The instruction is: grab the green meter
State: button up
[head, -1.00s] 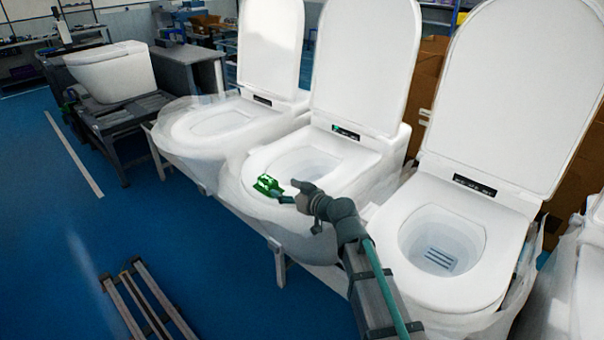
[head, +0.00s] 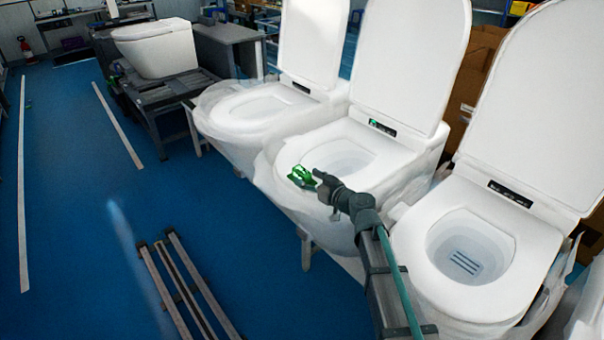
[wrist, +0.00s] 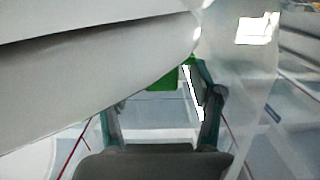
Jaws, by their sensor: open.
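The green meter (head: 301,176) is a small green object at the front left rim of the middle toilet (head: 385,160) in the head view. My gripper (head: 311,181) is right beside it, reaching from the right, with its fingertips overlapping it in the picture. In the wrist view, my gripper (wrist: 160,108) has its two fingers spread apart. Part of the green meter (wrist: 163,82) shows beyond and between them. A large white curved surface (wrist: 90,70) hides the rest of it. I see no firm hold on the meter.
White toilets with raised lids stand on both sides, the right one (head: 510,265) close to my arm. Clear plastic wrap (head: 270,180) hangs around the bowls. A small green mark (head: 374,122) shows on the middle toilet's back. The blue floor (head: 90,220) at left is mostly free.

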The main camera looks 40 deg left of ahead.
aim_at(302, 174)
jog(key=x, duration=0.1)
jog(key=p+x, duration=0.1)
jog(key=shift+w+a+r, duration=0.1)
jog(key=shift+a+r, duration=0.1)
jog(key=shift+a, duration=0.15)
jog(key=shift+a+f+p, duration=0.25)
jog(key=shift+a+p, duration=0.1)
jog(key=shift+a, duration=0.1)
grip_shut()
